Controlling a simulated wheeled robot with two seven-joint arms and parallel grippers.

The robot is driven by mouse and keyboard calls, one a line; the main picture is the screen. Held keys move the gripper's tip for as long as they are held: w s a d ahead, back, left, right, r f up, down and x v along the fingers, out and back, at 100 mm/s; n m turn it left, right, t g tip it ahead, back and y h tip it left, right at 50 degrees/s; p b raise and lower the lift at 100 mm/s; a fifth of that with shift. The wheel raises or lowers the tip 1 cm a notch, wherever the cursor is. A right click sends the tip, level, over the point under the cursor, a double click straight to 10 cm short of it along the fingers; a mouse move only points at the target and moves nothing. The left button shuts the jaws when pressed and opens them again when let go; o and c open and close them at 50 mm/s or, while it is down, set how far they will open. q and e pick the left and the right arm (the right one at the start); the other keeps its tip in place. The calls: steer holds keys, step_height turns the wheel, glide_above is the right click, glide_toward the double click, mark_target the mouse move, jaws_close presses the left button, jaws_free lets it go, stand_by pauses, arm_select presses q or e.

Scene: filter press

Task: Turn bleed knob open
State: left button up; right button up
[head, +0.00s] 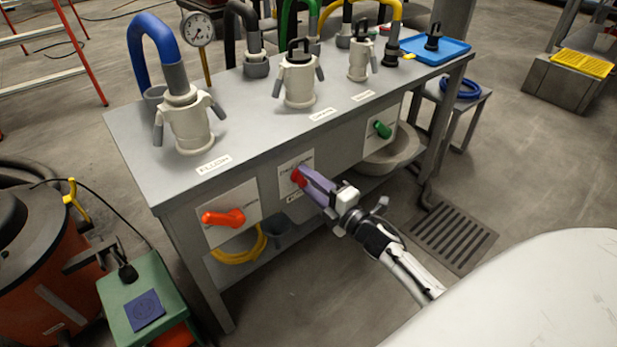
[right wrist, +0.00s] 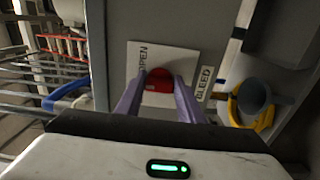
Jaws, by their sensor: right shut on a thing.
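The bleed knob (head: 299,177) is a red knob on a white plate on the bench's front panel, between an orange-red handle and a green one. In the right wrist view the red knob (right wrist: 159,82) sits between two purple fingers, with the word BLEED on a label (right wrist: 204,83) to its right and OPEN on the plate (right wrist: 135,60) to its left. My right gripper (head: 305,178) is shut on the knob; it also shows in the right wrist view (right wrist: 159,90). The fingers hide the knob's sides. My left gripper is not in view.
An orange-red handle (head: 223,217) is left of the knob and a green handle (head: 382,129) right. A yellow hose (head: 240,250) lies on the lower shelf. Open floor lies in front.

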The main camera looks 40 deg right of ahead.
arm_select(q)
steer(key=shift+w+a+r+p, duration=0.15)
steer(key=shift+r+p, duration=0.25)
steer(key=shift+p, duration=0.4)
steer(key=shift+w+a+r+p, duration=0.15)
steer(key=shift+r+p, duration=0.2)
steer(key=shift+p, duration=0.4)
arm_select(e)
steer(key=shift+a+f+m, duration=0.1)
steer(key=shift+m, duration=2.05)
steer(key=shift+f+m, duration=0.1)
steer(key=shift+m, duration=2.05)
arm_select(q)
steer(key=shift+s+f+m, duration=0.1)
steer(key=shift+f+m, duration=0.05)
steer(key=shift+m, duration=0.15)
arm_select(e)
steer(key=shift+m, duration=0.3)
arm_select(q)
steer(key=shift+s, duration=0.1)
arm_select(e)
steer(key=o, duration=1.1)
steer(key=shift+c, duration=0.2)
